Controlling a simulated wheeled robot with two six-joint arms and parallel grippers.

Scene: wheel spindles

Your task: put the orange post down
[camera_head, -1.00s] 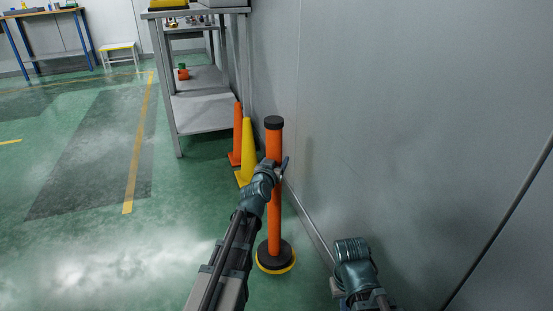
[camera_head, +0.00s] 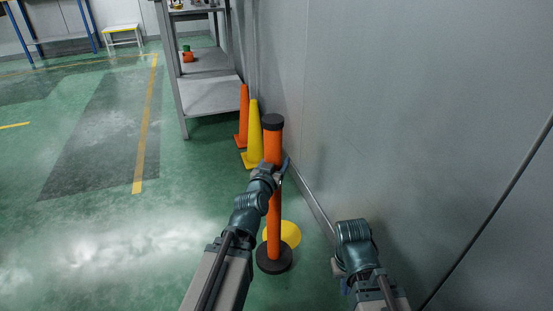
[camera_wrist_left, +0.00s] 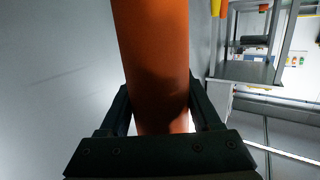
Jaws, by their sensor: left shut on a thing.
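The orange post (camera_head: 274,215), with a black cap and a round black base (camera_head: 274,257), stands roughly upright left of the wall. My left gripper (camera_head: 277,174) is shut around its upper part. In the left wrist view the post (camera_wrist_left: 152,50) passes between the two dark fingers of this gripper (camera_wrist_left: 160,105). A yellow disc (camera_head: 288,233) lies on the floor behind the base, partly hidden by the post. I cannot tell whether the base touches the floor. My right gripper (camera_head: 341,277) is low beside the wall, away from the post; its fingers are not clear.
A yellow cone (camera_head: 254,135) and an orange cone (camera_head: 243,120) stand behind the post, near a grey shelf unit (camera_head: 208,95). The grey wall (camera_head: 420,130) closes off the right side. The green floor (camera_head: 110,230) to the left is clear.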

